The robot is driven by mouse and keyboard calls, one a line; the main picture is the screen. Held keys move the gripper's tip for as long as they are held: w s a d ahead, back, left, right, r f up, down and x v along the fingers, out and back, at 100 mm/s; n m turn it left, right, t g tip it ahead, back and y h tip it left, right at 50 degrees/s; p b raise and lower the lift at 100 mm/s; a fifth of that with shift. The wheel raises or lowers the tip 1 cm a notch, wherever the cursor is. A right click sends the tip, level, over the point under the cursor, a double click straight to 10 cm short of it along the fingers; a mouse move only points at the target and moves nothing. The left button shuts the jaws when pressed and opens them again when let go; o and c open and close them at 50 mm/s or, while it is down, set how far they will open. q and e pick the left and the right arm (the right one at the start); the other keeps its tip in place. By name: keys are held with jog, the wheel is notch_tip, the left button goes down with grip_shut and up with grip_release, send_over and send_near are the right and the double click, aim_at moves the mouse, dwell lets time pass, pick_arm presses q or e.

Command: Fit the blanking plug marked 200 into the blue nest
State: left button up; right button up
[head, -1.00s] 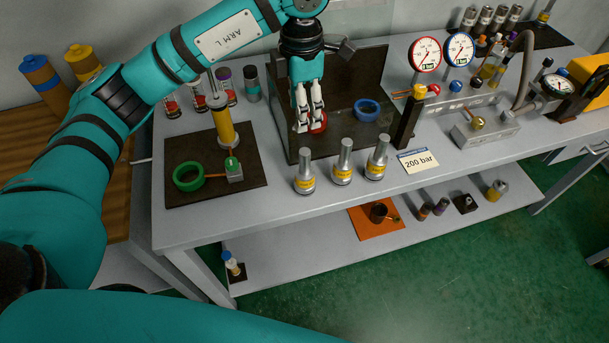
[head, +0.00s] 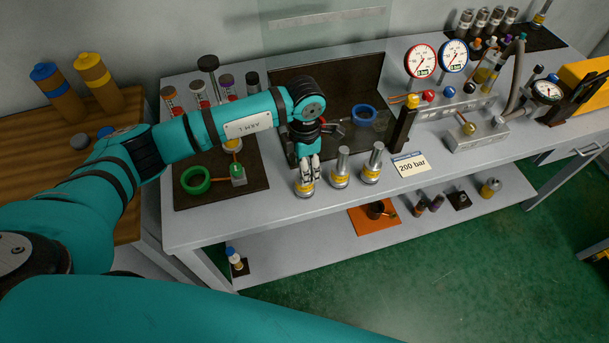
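Three silver plugs with yellow bands stand upright in a row on the front of the bench: a left plug (head: 304,190), a middle plug (head: 341,170) and a right plug (head: 371,165). Their markings are too small to read. The blue nest (head: 363,115) is a blue ring on the dark tray (head: 340,90) behind them, and it looks empty. My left gripper (head: 307,180) points down at the left plug, its white fingers hiding that plug's stem. I cannot tell whether the fingers have closed on it. My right gripper is not in view.
A card reading 200 bar (head: 410,165) lies right of the plugs, near a dark post with a yellow top (head: 407,122). A green ring (head: 195,180) sits on the left mat. A clear panel (head: 330,30) stands behind. Gauges (head: 420,61) and a manifold stand right.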

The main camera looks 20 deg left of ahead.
pick_arm(q)
jog(key=shift+f, duration=0.75)
grip_shut()
